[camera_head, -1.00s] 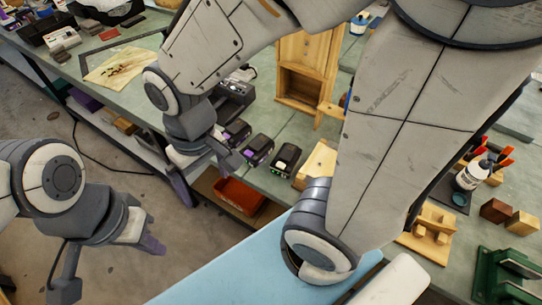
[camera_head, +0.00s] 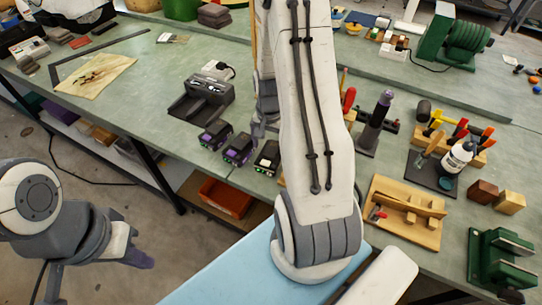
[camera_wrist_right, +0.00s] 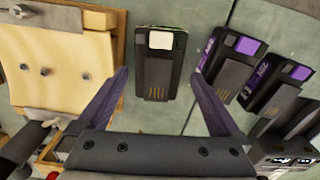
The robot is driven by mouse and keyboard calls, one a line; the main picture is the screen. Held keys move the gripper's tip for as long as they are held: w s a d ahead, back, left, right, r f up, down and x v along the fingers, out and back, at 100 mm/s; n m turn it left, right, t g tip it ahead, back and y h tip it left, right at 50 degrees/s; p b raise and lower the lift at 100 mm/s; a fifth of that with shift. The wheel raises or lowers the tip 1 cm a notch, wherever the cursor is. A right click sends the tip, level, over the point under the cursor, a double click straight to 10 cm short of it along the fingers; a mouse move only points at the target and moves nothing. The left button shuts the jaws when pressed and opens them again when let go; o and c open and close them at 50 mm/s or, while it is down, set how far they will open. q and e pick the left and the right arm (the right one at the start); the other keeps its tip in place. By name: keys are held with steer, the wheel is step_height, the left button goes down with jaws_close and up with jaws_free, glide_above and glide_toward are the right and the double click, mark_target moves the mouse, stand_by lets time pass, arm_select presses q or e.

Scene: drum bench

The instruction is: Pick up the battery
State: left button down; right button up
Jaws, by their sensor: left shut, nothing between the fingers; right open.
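Three batteries lie in a row near the bench's front edge. A black battery (camera_head: 267,158) with a green edge is the rightmost in the head view. In the right wrist view this black battery (camera_wrist_right: 160,85) lies ahead of my right gripper, framed between its fingertips. Two purple-marked batteries (camera_head: 238,149) (camera_head: 214,136) lie to its left; in the right wrist view they show on the right (camera_wrist_right: 232,62) (camera_wrist_right: 282,88). My right gripper (camera_wrist_right: 160,76) is open and empty; my own arm mostly hides it in the head view. My left gripper (camera_head: 142,256) is shut and empty, off the bench.
A dark charger (camera_head: 203,98) stands behind the batteries. An orange-red bin (camera_head: 225,197) sits on the shelf below.

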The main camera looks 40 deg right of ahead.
mark_target(271, 151)
steer(key=shift+d+f+p, duration=0.15)
steer(key=shift+f+p, duration=0.2)
steer(key=shift+f, duration=1.1)
steer(key=shift+d+f+p, duration=0.1)
steer(key=shift+f+p, duration=0.25)
steer(key=shift+f, duration=1.05)
steer(key=c, duration=1.3)
steer(key=shift+c, duration=0.2)
steer(key=shift+r, duration=0.2)
